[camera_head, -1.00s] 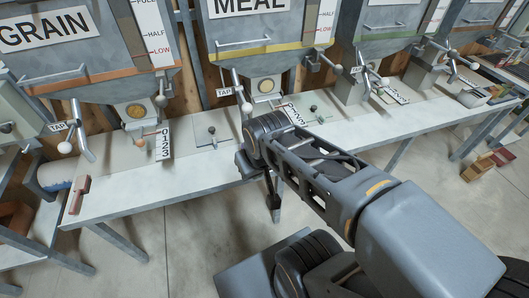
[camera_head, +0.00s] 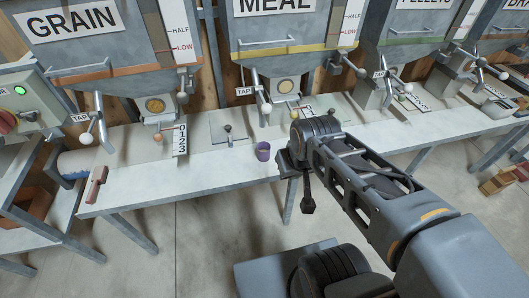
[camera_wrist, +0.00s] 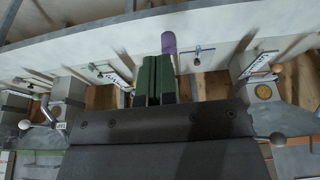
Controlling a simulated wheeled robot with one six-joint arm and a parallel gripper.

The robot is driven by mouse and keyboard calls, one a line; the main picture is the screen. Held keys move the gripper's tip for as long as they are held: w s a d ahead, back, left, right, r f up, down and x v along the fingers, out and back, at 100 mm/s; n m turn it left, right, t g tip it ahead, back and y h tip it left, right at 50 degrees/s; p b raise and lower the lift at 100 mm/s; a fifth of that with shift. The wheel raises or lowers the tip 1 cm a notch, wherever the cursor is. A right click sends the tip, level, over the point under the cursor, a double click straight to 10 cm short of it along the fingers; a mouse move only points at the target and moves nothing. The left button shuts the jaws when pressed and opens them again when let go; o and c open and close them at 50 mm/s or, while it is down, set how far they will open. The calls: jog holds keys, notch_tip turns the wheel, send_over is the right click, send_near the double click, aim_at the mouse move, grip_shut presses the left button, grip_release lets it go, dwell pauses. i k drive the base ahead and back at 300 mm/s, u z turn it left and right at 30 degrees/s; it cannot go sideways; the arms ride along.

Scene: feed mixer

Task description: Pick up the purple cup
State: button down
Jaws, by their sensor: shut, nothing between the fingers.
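The purple cup (camera_head: 263,151) stands upright on the pale bench top near its front edge, below the MEAL hopper. It also shows in the wrist view (camera_wrist: 168,43), just beyond the fingertips. My gripper (camera_head: 308,207) points down to the right of the cup in the head view, in front of the bench edge and apart from the cup. In the wrist view, its green fingers (camera_wrist: 155,62) are together with nothing between them.
The bench (camera_head: 225,178) runs along under the hoppers. Metal taps with ball handles (camera_head: 266,108) hang above it. A numbered strip (camera_head: 180,140) and a red-brown object (camera_head: 97,184) are to the left. The concrete floor in front is open.

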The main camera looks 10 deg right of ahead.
aim_at(263, 148)
jog(key=z, duration=0.05)
jog(key=k, duration=0.45)
jog(key=u, duration=0.5)
jog(key=i, duration=0.8)
jog(key=u, duration=0.55)
jog(key=i, duration=0.45)
jog(key=u, duration=0.2)
